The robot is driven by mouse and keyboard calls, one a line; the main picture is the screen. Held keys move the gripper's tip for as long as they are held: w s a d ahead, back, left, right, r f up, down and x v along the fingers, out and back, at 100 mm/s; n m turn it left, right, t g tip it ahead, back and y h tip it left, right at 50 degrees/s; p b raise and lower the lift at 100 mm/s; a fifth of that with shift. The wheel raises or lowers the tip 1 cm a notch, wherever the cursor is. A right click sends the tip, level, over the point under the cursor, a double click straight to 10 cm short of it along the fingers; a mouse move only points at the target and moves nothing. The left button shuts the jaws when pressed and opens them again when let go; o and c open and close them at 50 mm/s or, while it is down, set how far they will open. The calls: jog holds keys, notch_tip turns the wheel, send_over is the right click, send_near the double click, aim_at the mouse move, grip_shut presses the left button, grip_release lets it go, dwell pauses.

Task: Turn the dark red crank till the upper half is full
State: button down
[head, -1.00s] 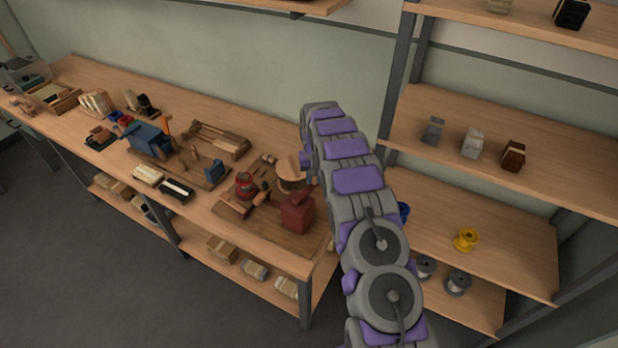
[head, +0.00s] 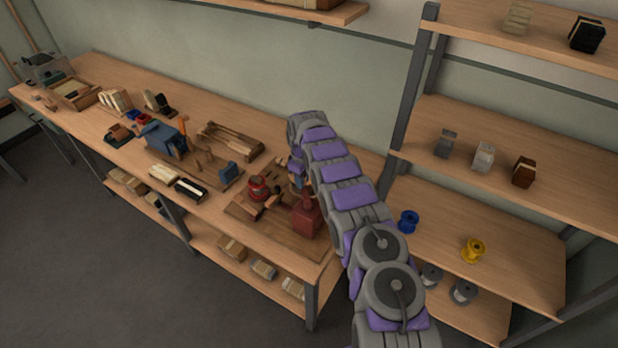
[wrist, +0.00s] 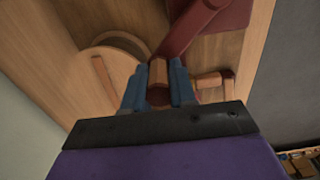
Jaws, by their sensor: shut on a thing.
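In the wrist view my gripper (wrist: 158,72) has its blue fingers closed around the wooden handle (wrist: 158,92) of the dark red crank (wrist: 192,28). The crank arm runs from the handle up and right to a dark red block (wrist: 228,14). In the head view this dark red block (head: 306,215) stands on a wooden board at the near right end of the bench. My arm hides much of the gripper and crank there. A round wooden piece (wrist: 103,84) with a slot lies left of the handle. I cannot tell how full the upper half is.
A red round pot (head: 257,187) stands left of the block on the board. A blue machine (head: 160,137), trays and brushes crowd the bench (head: 215,108) further left. Shelves with a blue spool (head: 408,220) and a yellow spool (head: 473,250) stand to the right.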

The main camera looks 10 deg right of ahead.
jog(key=s+a+n+p, duration=0.3)
jog(key=s+a+n, duration=0.1)
jog(key=a+n, duration=0.3)
jog(key=shift+s+a+n, duration=0.2)
jog(key=shift+n, duration=1.2)
jog(key=shift+f, duration=0.1)
jog(key=c, duration=0.9)
grip_release()
notch_tip(320, 180, up, 18)
jog(key=shift+w+f+p, duration=0.15)
jog(key=shift+f+p, duration=0.1)
jog(key=shift+p, duration=0.05)
